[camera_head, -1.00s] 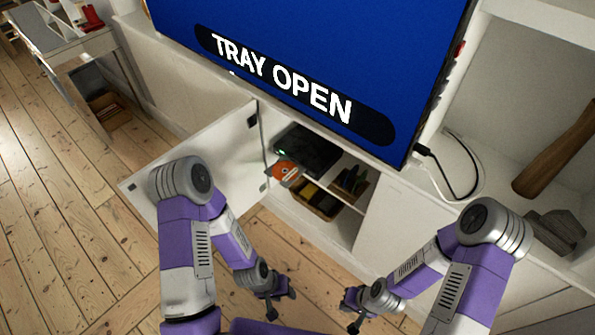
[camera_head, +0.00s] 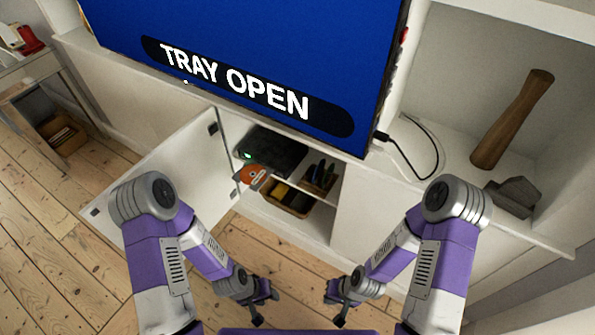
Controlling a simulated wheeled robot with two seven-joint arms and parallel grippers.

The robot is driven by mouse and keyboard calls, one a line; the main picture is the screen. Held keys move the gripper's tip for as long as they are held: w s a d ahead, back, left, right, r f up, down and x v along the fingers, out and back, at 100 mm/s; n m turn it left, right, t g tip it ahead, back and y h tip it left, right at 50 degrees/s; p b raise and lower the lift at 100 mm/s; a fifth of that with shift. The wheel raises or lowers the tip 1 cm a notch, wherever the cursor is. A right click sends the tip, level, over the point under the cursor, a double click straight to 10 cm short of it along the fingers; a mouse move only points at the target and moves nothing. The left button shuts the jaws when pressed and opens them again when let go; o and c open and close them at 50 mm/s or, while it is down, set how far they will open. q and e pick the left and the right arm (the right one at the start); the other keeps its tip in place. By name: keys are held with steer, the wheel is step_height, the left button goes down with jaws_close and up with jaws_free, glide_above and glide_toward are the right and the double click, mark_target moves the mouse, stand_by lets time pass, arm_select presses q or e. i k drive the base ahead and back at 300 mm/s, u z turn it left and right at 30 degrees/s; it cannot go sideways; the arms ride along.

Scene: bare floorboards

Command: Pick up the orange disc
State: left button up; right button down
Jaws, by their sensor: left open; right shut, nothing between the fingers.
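The orange disc (camera_head: 251,174) lies on the extended tray of a black disc player (camera_head: 271,150) inside the open cabinet below the television. The television screen (camera_head: 250,50) reads "TRAY OPEN". My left gripper (camera_head: 262,309) is open and empty, low in the view, below the disc and apart from it. My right gripper (camera_head: 336,307) is shut and empty, low and to the right of the left one. Neither gripper touches the cabinet.
The white cabinet door (camera_head: 170,185) stands open at the left. A basket (camera_head: 287,203) sits under the player, with a dark holder (camera_head: 320,178) beside it. Floor (camera_head: 262,255) is clear before the cabinet.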

mark_target(252, 174)
steer(key=k, duration=0.5)
steer(key=u, duration=1.6)
steer(key=i, duration=1.05)
steer(key=z, duration=2.4)
steer(key=i, duration=0.5)
steer(key=z, duration=0.05)
